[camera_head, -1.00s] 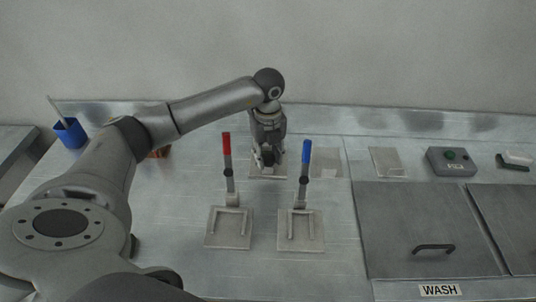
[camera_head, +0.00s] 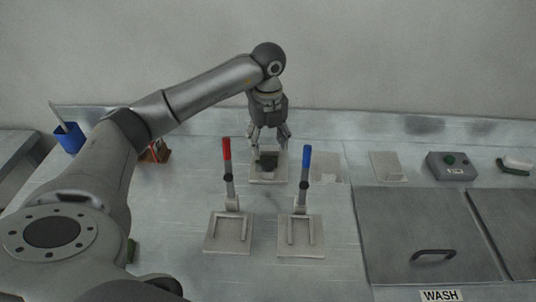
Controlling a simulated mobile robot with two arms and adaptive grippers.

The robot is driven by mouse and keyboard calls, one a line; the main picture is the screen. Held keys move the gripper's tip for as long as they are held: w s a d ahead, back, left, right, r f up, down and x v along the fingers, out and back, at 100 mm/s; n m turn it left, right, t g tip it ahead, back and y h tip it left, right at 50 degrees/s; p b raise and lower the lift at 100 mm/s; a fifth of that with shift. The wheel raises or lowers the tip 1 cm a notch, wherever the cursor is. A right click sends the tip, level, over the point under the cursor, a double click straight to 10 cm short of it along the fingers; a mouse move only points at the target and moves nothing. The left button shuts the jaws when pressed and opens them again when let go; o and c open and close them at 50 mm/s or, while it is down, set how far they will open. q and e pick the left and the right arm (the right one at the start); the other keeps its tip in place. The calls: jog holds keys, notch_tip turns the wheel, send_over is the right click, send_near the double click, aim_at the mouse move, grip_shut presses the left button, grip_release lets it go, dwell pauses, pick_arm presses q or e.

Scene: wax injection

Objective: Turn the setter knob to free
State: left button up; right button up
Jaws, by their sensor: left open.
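My left gripper (camera_head: 268,147) points down at the back of the bench, its fingers spread open. Just below and between the fingers is a small dark block, seemingly the setter knob (camera_head: 268,161), on a pale square plate (camera_head: 268,180). The fingers are around or just above the knob; I cannot tell whether they touch it. The knob's markings and its turned position are too small to read. My right gripper is not in view.
A red-handled lever (camera_head: 228,165) and a blue-handled lever (camera_head: 305,170) stand upright in front of the gripper. A lidded basin marked WASH (camera_head: 425,225) is at right.

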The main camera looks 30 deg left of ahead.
aim_at(268, 162)
pick_arm(q)
notch_tip(268, 162, up, 5)
jog(key=shift+r, duration=0.15)
dwell(0.5)
